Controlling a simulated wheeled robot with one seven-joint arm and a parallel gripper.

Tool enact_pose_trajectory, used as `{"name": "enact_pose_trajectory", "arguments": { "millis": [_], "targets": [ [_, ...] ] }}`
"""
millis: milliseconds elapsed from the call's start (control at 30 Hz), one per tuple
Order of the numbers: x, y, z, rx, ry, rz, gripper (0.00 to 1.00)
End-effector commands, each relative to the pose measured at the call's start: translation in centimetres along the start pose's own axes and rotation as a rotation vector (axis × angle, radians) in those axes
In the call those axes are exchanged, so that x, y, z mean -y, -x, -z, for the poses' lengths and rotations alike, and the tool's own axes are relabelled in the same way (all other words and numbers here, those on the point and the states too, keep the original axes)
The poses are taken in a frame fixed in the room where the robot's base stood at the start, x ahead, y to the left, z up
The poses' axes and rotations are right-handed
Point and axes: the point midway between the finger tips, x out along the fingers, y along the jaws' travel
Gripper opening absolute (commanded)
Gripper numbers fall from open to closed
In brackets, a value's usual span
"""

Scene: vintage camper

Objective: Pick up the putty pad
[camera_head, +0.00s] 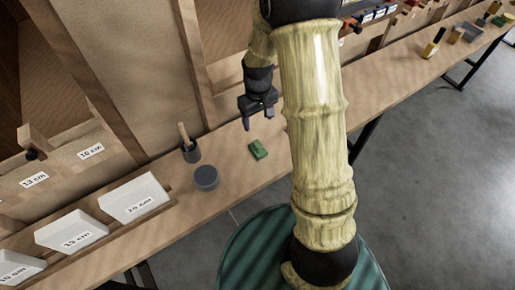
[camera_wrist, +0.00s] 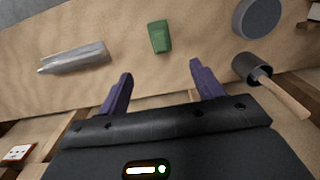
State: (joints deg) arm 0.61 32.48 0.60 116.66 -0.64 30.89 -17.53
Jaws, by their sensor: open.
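A small green block (camera_head: 258,149), which looks like the putty pad, lies flat on the wooden bench. In the wrist view the green block (camera_wrist: 159,37) sits ahead of the gap between my fingers, roughly centred. My gripper (camera_head: 259,122) is above the bench, behind the green block in the head view. Its two purple fingers (camera_wrist: 161,70) are apart, with nothing between them. The fingers do not touch the block.
A dark round disc (camera_head: 206,177) and a dark cup with a wooden handle (camera_head: 190,152) stand left of the block. A grey elongated piece (camera_wrist: 75,58) lies on the other side. White boxes (camera_head: 134,198) line the bench at left. Bare bench surrounds the block.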

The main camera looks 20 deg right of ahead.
Motion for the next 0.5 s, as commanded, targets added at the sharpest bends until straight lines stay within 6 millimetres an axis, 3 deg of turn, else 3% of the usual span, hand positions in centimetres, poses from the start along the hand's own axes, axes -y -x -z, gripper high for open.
{"name": "enact_pose_trajectory", "arguments": {
  "millis": [500],
  "targets": [
    [0.0,-8.6,-0.1,0.003,0.001,0.001,0.66]
  ]
}}
